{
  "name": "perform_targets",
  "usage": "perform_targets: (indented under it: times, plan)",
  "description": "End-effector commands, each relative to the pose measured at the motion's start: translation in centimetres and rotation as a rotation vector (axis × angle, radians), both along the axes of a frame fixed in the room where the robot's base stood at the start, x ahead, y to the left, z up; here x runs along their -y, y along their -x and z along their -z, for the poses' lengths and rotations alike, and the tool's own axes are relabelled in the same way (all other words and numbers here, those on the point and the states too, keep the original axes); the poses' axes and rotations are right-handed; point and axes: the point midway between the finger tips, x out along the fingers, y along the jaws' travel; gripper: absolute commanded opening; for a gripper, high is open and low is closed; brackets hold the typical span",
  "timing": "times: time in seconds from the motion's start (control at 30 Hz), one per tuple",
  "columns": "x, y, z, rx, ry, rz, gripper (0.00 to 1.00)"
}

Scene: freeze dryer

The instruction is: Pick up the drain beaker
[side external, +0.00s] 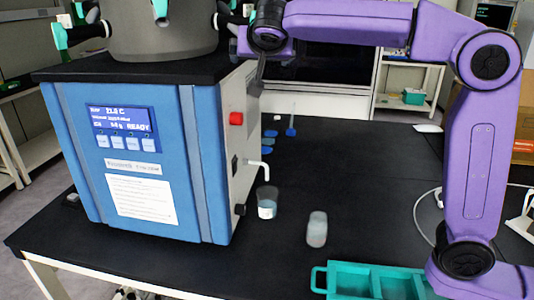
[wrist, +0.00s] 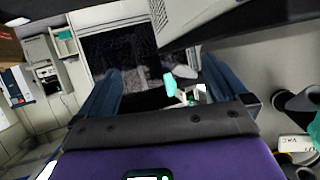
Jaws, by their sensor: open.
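A clear beaker (side external: 267,203) with a white label patch stands upright on the black bench, below the white drain spout (side external: 261,165) on the freeze dryer's right side. A second clear glass vessel (side external: 317,230) stands apart from it, to the right and nearer the camera. My gripper (side external: 257,80) is high beside the dryer's side panel, well above both vessels and partly hard to make out. In the wrist view its two fingers (wrist: 161,70) are spread apart with nothing held between them. I cannot make out the beaker under the spout in the wrist view.
The blue freeze dryer (side external: 160,180) takes up the left of the bench, with a red knob (side external: 236,118) on its side. A teal tray (side external: 345,282) lies at the front right. Small blue items (side external: 268,142) lie behind the spout.

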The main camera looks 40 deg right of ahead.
Motion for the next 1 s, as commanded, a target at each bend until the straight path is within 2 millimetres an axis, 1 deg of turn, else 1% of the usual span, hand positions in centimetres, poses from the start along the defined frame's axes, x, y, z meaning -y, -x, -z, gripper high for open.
perform_targets:
  times: [0.1,0.27,0.3,0.37,0.47,0.5,0.57,0.6,0.67,0.7,0.77,0.8,0.87,0.9,1.0]
  plan:
    - [1.3,1.2,2.2,-0.121,0.024,0.086,1.0]
    - [1.2,1.1,5.2,-0.111,0.025,0.075,1.0]
    - [1.2,1.1,6.3,-0.111,0.026,0.075,1.0]
    - [1.2,1.1,7.7,-0.111,0.025,0.074,1.0]
    - [1.3,1.1,10.9,-0.113,0.028,0.074,1.0]
    - [1.3,1.1,12.5,-0.114,0.028,0.073,1.0]
    - [1.3,1.2,15.1,-0.117,0.03,0.072,1.0]
    - [1.3,1.2,17.1,-0.118,0.033,0.071,1.0]
    - [1.3,1.2,20.0,-0.12,0.035,0.07,1.0]
    - [1.3,1.2,22.0,-0.121,0.034,0.07,1.0]
    - [1.3,1.2,24.9,-0.121,0.036,0.068,1.0]
    - [1.3,1.2,26.9,-0.122,0.036,0.068,1.0]
    - [1.3,1.2,29.5,-0.12,0.034,0.068,1.0]
    - [1.3,1.2,31.0,-0.119,0.034,0.07,1.0]
    - [1.3,1.1,34.7,-0.115,0.032,0.069,1.0]
